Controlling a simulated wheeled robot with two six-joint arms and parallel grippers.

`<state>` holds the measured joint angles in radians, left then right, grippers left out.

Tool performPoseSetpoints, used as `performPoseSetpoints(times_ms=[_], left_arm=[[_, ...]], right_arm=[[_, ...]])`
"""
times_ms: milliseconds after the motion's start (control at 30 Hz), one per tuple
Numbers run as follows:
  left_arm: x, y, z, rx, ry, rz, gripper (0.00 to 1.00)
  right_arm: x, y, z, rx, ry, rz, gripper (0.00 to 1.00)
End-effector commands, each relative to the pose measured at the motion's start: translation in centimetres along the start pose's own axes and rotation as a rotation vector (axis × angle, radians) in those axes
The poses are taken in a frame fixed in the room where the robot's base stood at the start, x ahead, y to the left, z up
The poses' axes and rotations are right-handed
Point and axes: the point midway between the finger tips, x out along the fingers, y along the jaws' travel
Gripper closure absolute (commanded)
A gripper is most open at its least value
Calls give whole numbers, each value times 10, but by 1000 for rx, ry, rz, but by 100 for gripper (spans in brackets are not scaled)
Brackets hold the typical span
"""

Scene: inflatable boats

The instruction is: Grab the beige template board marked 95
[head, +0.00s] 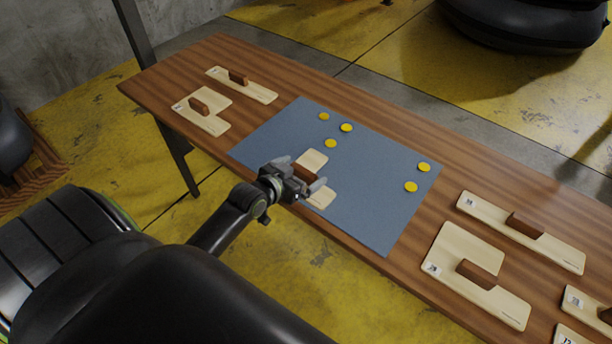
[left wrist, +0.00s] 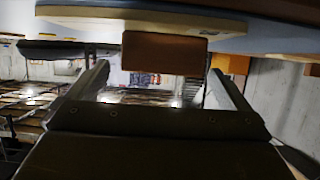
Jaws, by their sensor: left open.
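A beige template board (head: 313,158) with a brown block handle lies on the blue mat, partly hidden under my left gripper (head: 301,175). Its marking is hidden, so I cannot read whether it says 95. My left gripper is open, with its fingers at either side of the handle. In the left wrist view, the brown handle (left wrist: 165,53) shows between the two open fingertips, below the pale board (left wrist: 130,16) at the top of the picture. I cannot tell whether either finger touches the handle. My right gripper is not in view.
The blue mat (head: 375,205) lies on a long wooden table (head: 330,95) and bears several yellow discs (head: 346,127). Other beige boards with brown handles lie at the left end (head: 205,123) and the right end (head: 455,245). A black inflatable boat (head: 530,20) is behind.

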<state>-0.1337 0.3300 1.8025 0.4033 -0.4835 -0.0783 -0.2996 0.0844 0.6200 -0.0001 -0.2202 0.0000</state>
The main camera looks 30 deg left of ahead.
Motion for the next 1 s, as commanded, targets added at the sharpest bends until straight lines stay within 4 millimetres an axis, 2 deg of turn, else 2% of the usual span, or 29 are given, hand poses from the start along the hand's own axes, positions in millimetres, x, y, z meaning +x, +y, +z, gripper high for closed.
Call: performPoseSetpoints(times_ms=[333, 700, 1000], left_arm=[[40, -2, 3, -1, 0, 0, 0], [46, -2, 3, -1, 0, 0, 1], [46, -2, 3, 0, 0, 0, 41]], right_arm=[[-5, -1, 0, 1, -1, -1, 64], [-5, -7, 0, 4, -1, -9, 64], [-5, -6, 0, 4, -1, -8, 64]])
